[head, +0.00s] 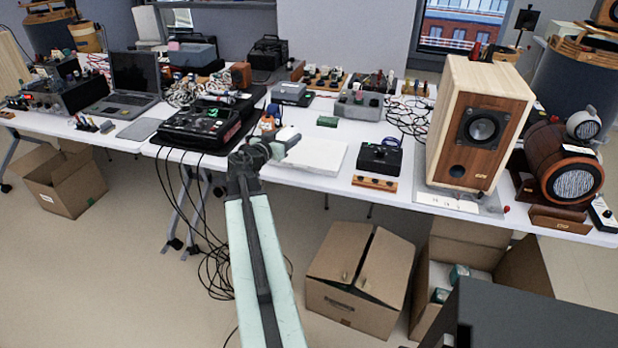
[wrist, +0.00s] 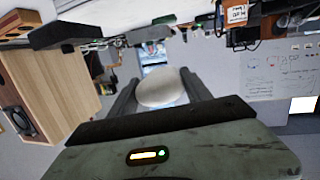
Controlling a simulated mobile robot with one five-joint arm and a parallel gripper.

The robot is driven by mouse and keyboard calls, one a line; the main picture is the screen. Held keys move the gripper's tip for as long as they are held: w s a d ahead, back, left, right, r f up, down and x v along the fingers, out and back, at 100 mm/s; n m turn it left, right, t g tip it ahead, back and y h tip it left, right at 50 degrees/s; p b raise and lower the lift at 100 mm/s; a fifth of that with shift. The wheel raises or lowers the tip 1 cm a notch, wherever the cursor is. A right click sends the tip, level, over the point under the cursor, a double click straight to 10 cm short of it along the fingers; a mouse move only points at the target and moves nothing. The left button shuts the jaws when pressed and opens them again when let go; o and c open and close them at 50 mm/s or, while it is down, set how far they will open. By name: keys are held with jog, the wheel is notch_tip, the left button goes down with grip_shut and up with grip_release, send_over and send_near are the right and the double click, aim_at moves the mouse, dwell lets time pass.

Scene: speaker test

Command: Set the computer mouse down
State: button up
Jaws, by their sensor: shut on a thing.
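The computer mouse (wrist: 160,90) is a pale, rounded thing in the wrist view. It sits between the two dark fingers of my gripper (wrist: 163,80), which is shut on it. In the head view my gripper (head: 283,140) is over the front part of the white table (head: 336,188), near a flat white slab (head: 314,156). The mouse is too small or too hidden to make out clearly there. I cannot tell how high the gripper is above the table.
A black device (head: 205,122) with cables stands left of the gripper. A small black box (head: 379,158) and a wooden speaker (head: 480,125) stand to the right. A small green block (head: 327,121) lies behind. Cardboard boxes (head: 360,283) are on the floor in front.

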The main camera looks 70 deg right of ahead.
jog(key=w+a+f+n+t+b, duration=0.1)
jog(key=w+a+f+t+b, duration=0.1)
jog(key=w+f+b, duration=0.3)
send_over(308, 153)
jog(key=f, duration=0.2)
jog(key=shift+w+d+f, duration=0.15)
jog(key=shift+d+f, duration=0.15)
notch_tip(308, 153, down, 4)
jog(key=b, duration=0.3)
jog(key=shift+r+b, duration=0.1)
jog(key=shift+b, duration=0.25)
jog(key=shift+a+r, duration=0.1)
jog(key=shift+r, duration=0.05)
jog(key=shift+f, duration=0.35)
jog(key=shift+a+f+b, duration=0.15)
jog(key=shift+b, duration=0.4)
